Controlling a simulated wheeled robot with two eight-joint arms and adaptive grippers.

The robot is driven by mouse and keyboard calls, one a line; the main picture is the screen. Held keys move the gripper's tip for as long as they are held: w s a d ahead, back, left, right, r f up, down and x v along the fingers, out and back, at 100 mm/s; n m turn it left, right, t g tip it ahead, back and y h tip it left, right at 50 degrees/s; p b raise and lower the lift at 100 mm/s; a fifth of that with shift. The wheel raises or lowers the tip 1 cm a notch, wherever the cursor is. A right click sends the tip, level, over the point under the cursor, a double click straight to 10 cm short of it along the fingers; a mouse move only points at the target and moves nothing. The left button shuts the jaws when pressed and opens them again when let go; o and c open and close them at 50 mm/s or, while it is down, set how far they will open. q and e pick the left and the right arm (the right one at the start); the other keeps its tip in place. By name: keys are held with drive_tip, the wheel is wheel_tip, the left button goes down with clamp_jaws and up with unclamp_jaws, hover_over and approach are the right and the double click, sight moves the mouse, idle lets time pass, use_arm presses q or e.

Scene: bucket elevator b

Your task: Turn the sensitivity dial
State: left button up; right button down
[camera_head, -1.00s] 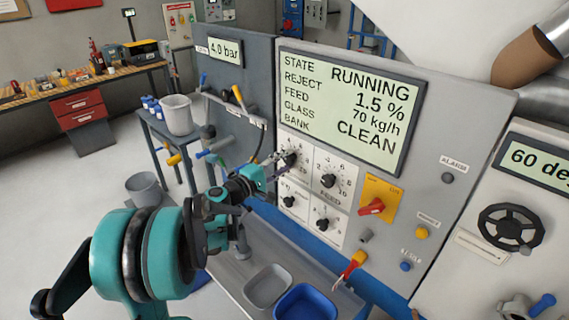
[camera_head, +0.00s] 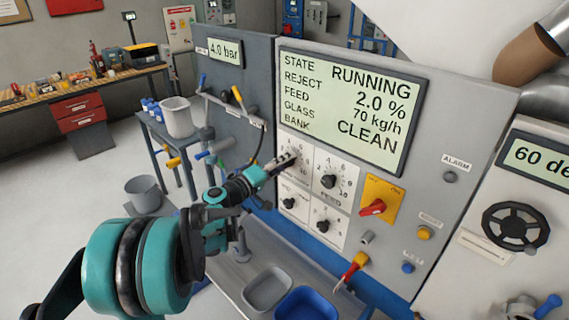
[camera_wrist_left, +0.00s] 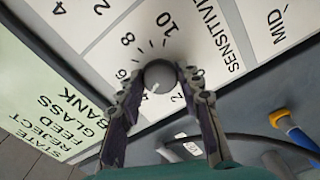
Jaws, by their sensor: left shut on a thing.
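The sensitivity dial (camera_wrist_left: 160,75) is a round dark grey knob on a white plate marked SENSITIVITY, with numbers around it. In the left wrist view my left gripper (camera_wrist_left: 165,84) has one finger on each side of the knob, shut on it. In the head view my left gripper (camera_head: 288,160) reaches the upper left dial plate and hides most of that knob. The display (camera_head: 350,105) reads RUNNING, reject 2.0 %, feed 70 kg/h and CLEAN. My right gripper is not in view.
The feed dial (camera_head: 327,181) is close on the right, with smaller dials below. A red switch (camera_head: 373,208) on a yellow plate is further right. A grey tray (camera_head: 268,288) and a blue tray (camera_head: 306,304) are below the panel.

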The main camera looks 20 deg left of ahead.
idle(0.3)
use_arm(q)
drive_tip(key=o, duration=1.2)
drive_tip(key=shift+c, duration=0.2)
drive_tip(key=shift+s, duration=0.1)
drive_tip(key=v, duration=1.2)
